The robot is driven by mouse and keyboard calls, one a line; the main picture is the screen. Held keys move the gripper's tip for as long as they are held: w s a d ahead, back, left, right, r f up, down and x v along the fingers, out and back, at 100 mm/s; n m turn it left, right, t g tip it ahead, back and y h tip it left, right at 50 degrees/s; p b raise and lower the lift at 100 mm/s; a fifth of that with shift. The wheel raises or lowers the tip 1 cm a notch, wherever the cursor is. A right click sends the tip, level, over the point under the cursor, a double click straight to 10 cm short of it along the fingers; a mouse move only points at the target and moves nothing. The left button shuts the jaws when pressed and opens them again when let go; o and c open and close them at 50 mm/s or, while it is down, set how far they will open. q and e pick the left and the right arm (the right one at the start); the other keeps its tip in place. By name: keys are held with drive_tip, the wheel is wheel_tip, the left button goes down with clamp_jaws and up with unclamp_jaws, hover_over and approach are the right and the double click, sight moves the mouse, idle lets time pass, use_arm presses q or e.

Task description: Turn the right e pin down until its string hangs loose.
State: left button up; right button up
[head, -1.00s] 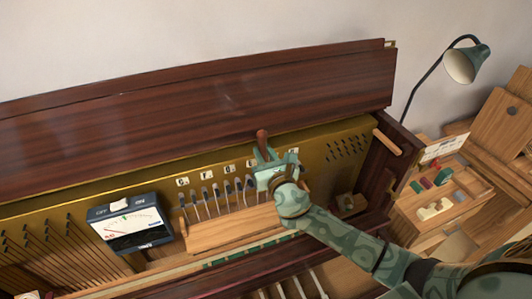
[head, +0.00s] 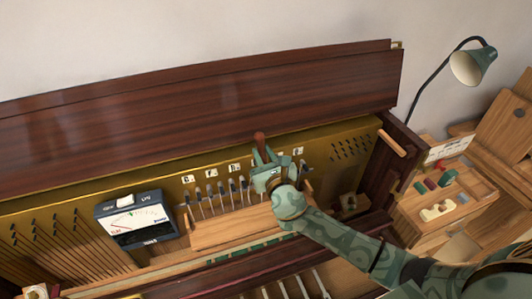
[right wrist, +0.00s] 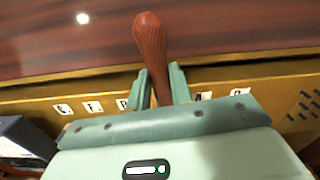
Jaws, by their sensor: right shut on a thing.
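My right gripper (head: 264,158) is shut on a tuning lever with a red-brown wooden handle (head: 260,138), in front of the gold pin plate (head: 340,148). In the right wrist view the handle (right wrist: 150,45) rises nearly upright between the two green fingers (right wrist: 159,85). The gripper is at the right part of a row of dark pins (head: 221,188) with small lettered labels (head: 211,173). It hides the lever's lower end and the pin there, so I cannot tell whether the lever is seated. I cannot pick out the e pin or its string's slackness.
A meter with a white dial (head: 134,219) stands at the left of the pin row. A wooden rail (head: 232,228) runs below the pins. The raised dark lid (head: 200,115) is behind. A side bench (head: 430,205) with small coloured pieces and a lamp (head: 473,65) are at the right.

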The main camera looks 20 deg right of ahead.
drive_tip(key=shift+w+a+r+n, duration=0.1)
drive_tip(key=shift+a+r+n, duration=0.05)
drive_tip(key=shift+a+n, duration=0.2)
idle(0.3)
drive_tip(key=shift+a+n+p, duration=0.25)
drive_tip(key=shift+a+p, duration=0.05)
drive_tip(key=shift+a, duration=0.2)
drive_tip(key=shift+a+f+n, duration=0.25)
drive_tip(key=shift+a+n, duration=0.2)
drive_tip(key=shift+n, duration=0.05)
drive_tip(key=shift+a+f+p, duration=0.1)
drive_tip(key=shift+a+p, duration=0.15)
drive_tip(key=shift+p, duration=0.05)
idle(0.4)
drive_tip(key=shift+a+f+n, duration=0.15)
drive_tip(key=shift+a+n, duration=0.15)
drive_tip(key=shift+n, duration=0.2)
drive_tip(key=shift+a, duration=0.15)
